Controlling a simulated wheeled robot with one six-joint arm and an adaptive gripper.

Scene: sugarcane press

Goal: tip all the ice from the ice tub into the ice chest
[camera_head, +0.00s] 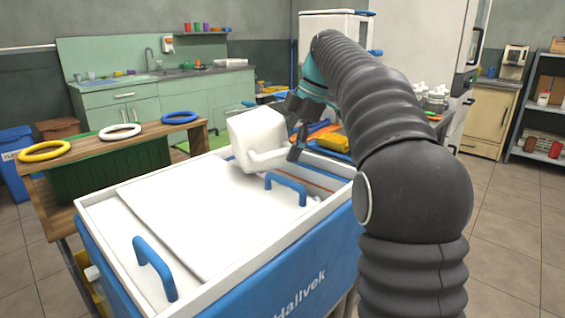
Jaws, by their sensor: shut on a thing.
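The ice tub (254,132) is a white box-like tub with a white handle loop low on its right side. It is tilted, in the air above the far right part of the ice chest (312,252). My gripper (296,132) is shut on the tub at its right side; the fingers are partly hidden. The ice chest is blue with a white rim. A white lid panel (190,215) covers much of its top, and a narrow opening shows at the right near a blue handle. The tub's inside and any ice in it are hidden.
Blue handles stand up from the chest top at front left (155,268) and right (286,188). A wooden table (100,148) with yellow, white and blue rings stands at left. A yellow item (333,143) lies behind the chest. Floor at right is clear.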

